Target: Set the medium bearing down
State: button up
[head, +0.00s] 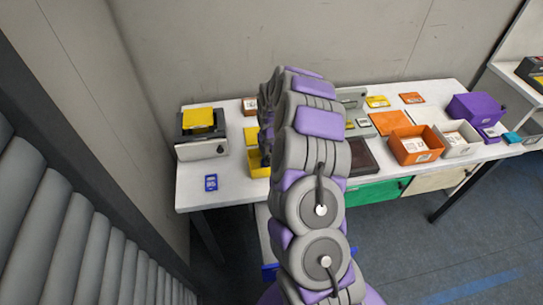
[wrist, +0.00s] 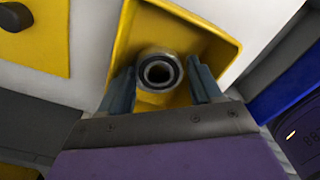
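The bearing (wrist: 158,72), a dark ring with a metal bore, is at the yellow bin (wrist: 203,45) in the wrist view, with its open end facing the camera. My gripper (wrist: 162,76) has one finger on each side of it, very close to its sides. I cannot tell whether both fingers press on it, or whether it rests on the bin floor. In the head view the yellow bin (head: 257,168) shows beside my arm, which hides the gripper and the bearing.
A grey device with a yellow top (head: 200,120) and a blue card (head: 211,183) are on the white table (head: 225,196) at left. An orange box (head: 416,144), a white box (head: 457,139) and a purple box (head: 474,107) stand at right. A wall backs the table.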

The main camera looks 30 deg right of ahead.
notch_tip(320, 180, up, 13)
jog(key=p, duration=0.2)
jog(key=s+a+r+m, duration=0.4)
jog(key=s+a+r, duration=0.2)
jog(key=a+r, duration=0.2)
jog(key=s+a+r+m, duration=0.2)
jog(key=s+m, duration=0.1)
jog(key=s, duration=0.4)
jog(key=s+a+r+m+g, duration=0.1)
jog(key=s+a+r+m, duration=0.25)
jog(key=s, duration=0.35)
jog(key=s+a+r+m, duration=0.2)
jog(key=s+m, duration=0.2)
jog(key=s, duration=0.3)
jog(key=s+f+m, duration=0.1)
jog(key=s+m, duration=0.6)
jog(key=s, duration=0.6)
jog(key=shift+a+f+g, duration=0.2)
jog(key=shift+g, duration=0.2)
